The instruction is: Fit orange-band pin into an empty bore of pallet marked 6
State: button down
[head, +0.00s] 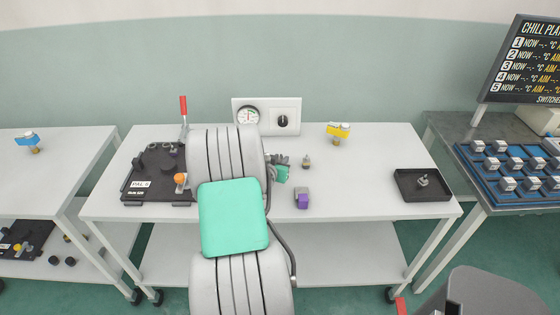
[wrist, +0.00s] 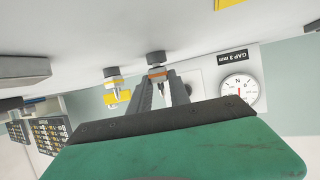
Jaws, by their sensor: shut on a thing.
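The orange-band pin (wrist: 156,72) is between my gripper's fingertips (wrist: 162,85) in the wrist view, its dark end towards the tabletop. That view is upside down. In the head view my gripper (head: 281,172) is over the table right of my arm, and the held pin cannot be made out. The dark pallet marked PAL 6 (head: 133,196) lies at the table's left, left of my gripper and apart from it. It carries dark round parts and an orange knob (head: 180,179). My arm hides its right side; its bores are too small to tell.
A small pin-like piece (head: 306,162) stands right of my gripper, with a purple block (head: 302,200) in front. A yellow fitting (head: 338,131) and a dial gauge (head: 248,116) are behind. A dark tray (head: 408,196) is at right. A red-handled lever (head: 183,106) rises behind the pallet.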

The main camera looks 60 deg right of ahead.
jog(key=shift+r+p, duration=0.85)
jog(key=shift+r, duration=1.05)
jog(key=c, duration=1.7)
grip_release()
grip_shut()
